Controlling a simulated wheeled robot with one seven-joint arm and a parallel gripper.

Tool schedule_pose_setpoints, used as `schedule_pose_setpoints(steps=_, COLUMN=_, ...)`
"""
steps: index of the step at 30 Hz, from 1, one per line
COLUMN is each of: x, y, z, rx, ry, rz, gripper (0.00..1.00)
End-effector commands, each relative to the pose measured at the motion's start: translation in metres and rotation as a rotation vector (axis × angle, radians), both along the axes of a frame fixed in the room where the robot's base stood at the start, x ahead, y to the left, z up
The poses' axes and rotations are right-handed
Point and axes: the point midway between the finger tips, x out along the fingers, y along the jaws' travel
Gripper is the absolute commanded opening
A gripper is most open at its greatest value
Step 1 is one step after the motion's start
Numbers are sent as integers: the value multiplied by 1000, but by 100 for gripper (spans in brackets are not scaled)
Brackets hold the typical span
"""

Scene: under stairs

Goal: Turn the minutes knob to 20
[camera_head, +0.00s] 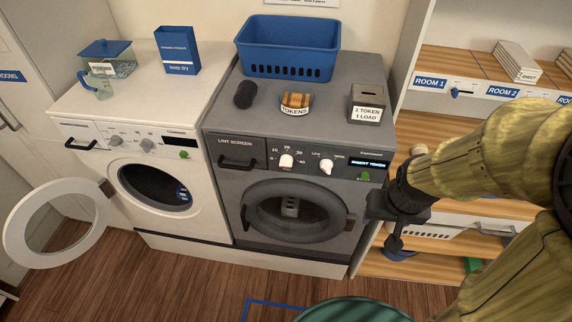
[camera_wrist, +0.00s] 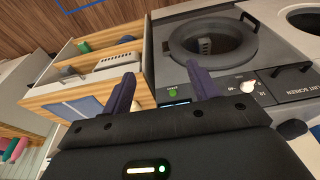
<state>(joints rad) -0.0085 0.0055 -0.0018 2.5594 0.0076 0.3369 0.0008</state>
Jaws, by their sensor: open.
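The grey dryer (camera_head: 300,105) has a white minutes knob (camera_head: 286,161) on its front panel, with numbers around it. I cannot tell which number it points at. A second white knob (camera_head: 327,166) sits to its right. The minutes knob also shows in the wrist view (camera_wrist: 248,87), right of my fingers. My gripper (camera_head: 394,240) is open, right of the dryer front and apart from the knobs. Its two fingers show in the wrist view (camera_wrist: 163,88) with nothing between them. The right finger hides part of the panel.
The dryer display (camera_head: 367,163) reads "INSERT TOKEN" above a green button (camera_head: 365,177). A tokens tray (camera_head: 295,101), token box (camera_head: 368,104) and blue basket (camera_head: 288,46) stand on top. A white washer (camera_head: 150,160) with its door open is left; shelves (camera_head: 450,210) are right.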

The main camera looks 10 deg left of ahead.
Motion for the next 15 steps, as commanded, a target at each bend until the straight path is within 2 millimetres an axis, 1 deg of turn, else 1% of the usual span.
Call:
schedule_pose_setpoints(steps=2, x=7, y=9, z=-8, rx=13, ry=-17, rz=3, gripper=60)
schedule_pose_setpoints(steps=5, x=24, y=30, z=-23, rx=38, ry=-62, rz=4, gripper=60)
schedule_pose_setpoints(steps=9, x=53, y=69, z=-52, rx=77, ry=-162, rz=-11, gripper=60)
schedule_pose_setpoints(steps=15, x=86, y=119, z=-92, rx=88, ry=-325, rz=-46, gripper=60)
